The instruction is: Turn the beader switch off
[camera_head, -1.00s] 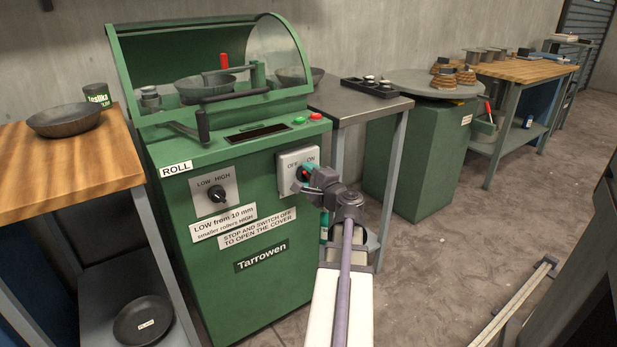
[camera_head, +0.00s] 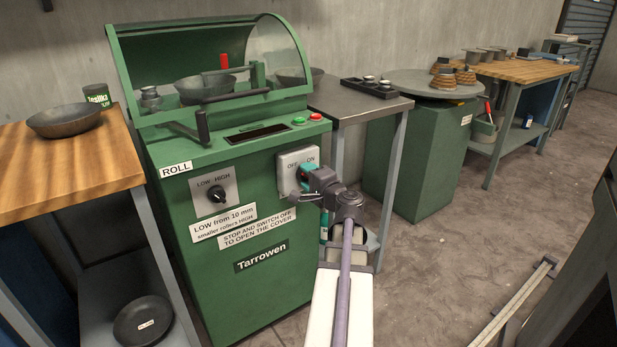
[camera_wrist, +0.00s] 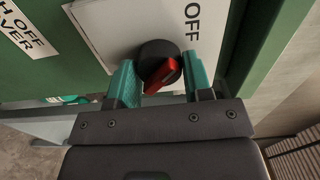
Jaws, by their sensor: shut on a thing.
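The green Tarrowen machine (camera_head: 262,288), labelled ROLL, stands in front of me in the head view. Its pale OFF/ON switch plate (camera_head: 287,162) is at the upper right of its front; the plate (camera_wrist: 112,35) also shows in the wrist view. My gripper (camera_head: 304,172) is at this plate and hides most of the knob in the head view. In the wrist view, the black knob with a red pointer (camera_wrist: 160,62) sits between the teal fingers of my gripper (camera_wrist: 160,75), which are shut on it. The pointer lies slanted; its exact setting is hard to tell.
The machine's clear cover (camera_head: 277,55) is down over the rollers and a pan. A LOW/HIGH knob (camera_head: 217,194) is left of the switch. A grey table (camera_head: 345,103) stands close on the right, a wooden bench (camera_head: 60,170) on the left.

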